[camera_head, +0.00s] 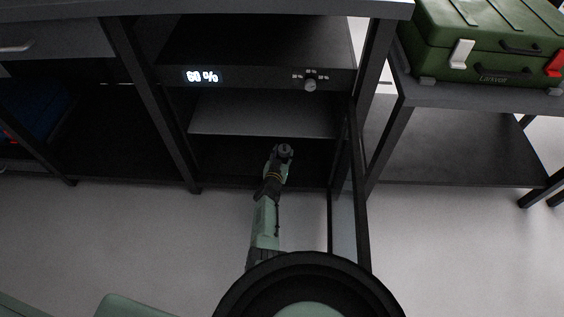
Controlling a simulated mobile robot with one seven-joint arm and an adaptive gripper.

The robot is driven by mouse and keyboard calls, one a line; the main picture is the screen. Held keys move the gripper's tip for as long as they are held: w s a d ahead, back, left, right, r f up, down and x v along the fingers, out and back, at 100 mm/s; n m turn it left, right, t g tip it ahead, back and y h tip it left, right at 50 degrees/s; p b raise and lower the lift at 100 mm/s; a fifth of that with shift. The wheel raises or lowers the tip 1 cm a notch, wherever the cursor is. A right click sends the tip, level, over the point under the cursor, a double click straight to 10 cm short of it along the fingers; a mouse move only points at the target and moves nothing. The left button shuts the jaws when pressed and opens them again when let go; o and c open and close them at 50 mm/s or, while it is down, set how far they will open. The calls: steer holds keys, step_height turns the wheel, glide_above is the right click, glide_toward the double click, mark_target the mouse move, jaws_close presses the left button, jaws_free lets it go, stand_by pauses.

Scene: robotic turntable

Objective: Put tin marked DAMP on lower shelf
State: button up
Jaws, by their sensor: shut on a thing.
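My gripper (281,157) reaches into the open dark cabinet under the counter. It is shut on a small dark round thing, probably the tin (285,149), at the arm's far end. No marking on it can be read from here, and the gripper partly hides it. A grey upper shelf (262,115) lies beyond and above the gripper in the picture. The dark lower shelf (222,160) is below it. I cannot tell whether the tin touches the lower shelf.
The cabinet's front panel (250,78) shows "60 %" and has a knob (310,85). An open door (346,210) stands just right of my arm. A green case (490,45) sits on a side table at the right. A blue thing (38,105) lies at far left.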

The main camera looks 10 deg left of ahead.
mark_target(283, 160)
step_height(283, 160, down, 4)
steer(key=b, duration=0.3)
steer(key=shift+r, duration=0.15)
steer(key=shift+f, duration=0.2)
steer(key=o, duration=1.2)
steer(key=shift+o, duration=0.2)
steer(key=shift+r, duration=0.2)
